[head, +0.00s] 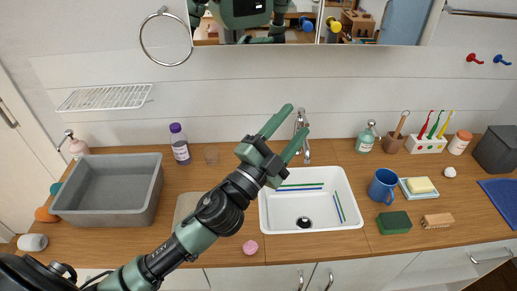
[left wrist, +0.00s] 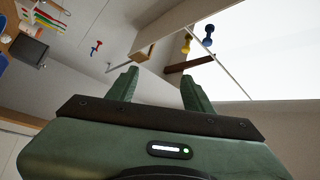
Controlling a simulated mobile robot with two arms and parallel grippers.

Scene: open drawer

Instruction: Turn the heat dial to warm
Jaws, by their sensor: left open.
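No heat dial can be made out in either view. My left gripper (head: 297,120) is open and empty, raised in front of the sink's back edge in the head view, with its fingers pointing up and right. It also shows in the left wrist view (left wrist: 160,78), its two green fingers apart with nothing between them. A chrome tap (head: 303,137) stands behind the white sink (head: 345,215); the gripper overlaps it in the picture, and I cannot tell if they touch. My right gripper is not in view.
The wooden counter (head: 440,237) carries a grey basin (head: 108,208), a purple-capped bottle (head: 180,146), a blue mug (head: 382,187), a green sponge (head: 394,222) and a toothbrush holder (head: 426,144). A mirror (head: 400,22) hangs above. A towel ring (head: 143,38) is on the wall.

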